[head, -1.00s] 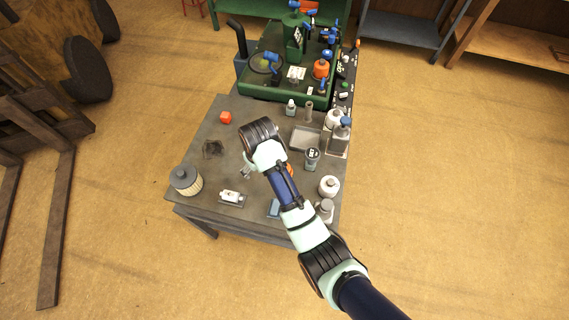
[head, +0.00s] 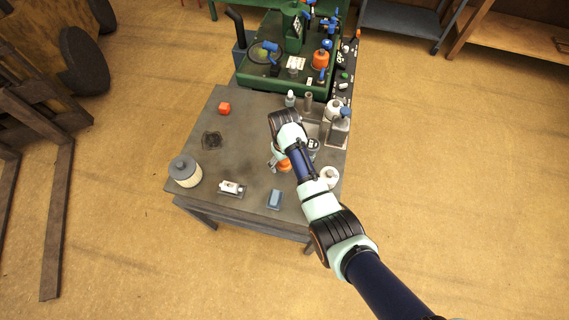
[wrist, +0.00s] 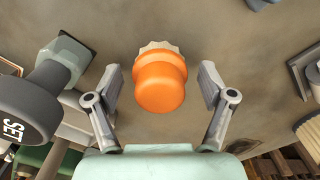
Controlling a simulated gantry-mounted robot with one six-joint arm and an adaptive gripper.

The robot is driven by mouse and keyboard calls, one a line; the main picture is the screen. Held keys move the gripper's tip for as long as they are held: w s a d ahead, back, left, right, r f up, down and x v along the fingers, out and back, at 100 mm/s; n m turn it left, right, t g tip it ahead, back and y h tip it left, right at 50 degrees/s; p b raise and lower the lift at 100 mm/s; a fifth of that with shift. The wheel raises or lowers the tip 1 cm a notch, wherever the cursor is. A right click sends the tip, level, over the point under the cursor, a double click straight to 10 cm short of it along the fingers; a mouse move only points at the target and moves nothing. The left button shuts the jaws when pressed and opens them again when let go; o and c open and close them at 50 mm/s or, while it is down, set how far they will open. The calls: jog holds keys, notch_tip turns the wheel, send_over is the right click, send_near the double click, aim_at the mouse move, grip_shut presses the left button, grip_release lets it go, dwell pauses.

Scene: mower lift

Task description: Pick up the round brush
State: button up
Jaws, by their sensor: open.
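The round brush (wrist: 160,84) has an orange rounded handle with a pale ruffled edge of bristles showing beyond it. In the head view the brush (head: 285,165) stands on the grey workbench (head: 255,150), partly hidden by my arm. My gripper (wrist: 160,72) is open, with one finger on each side of the brush in the wrist view and visible gaps between. In the head view my gripper (head: 275,163) is just left of the brush, pointing down. How far the fingertips are above the bench is hard to tell.
A dark grey knob-like tool marked SET (wrist: 30,105) stands close left in the wrist view. The left-middle bench is open.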

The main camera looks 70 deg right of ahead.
jog(key=c, duration=1.3)
jog(key=shift+o, duration=0.2)
notch_tip(320, 180, up, 20)
jog(key=p, duration=0.9)
jog(key=shift+p, duration=0.3)
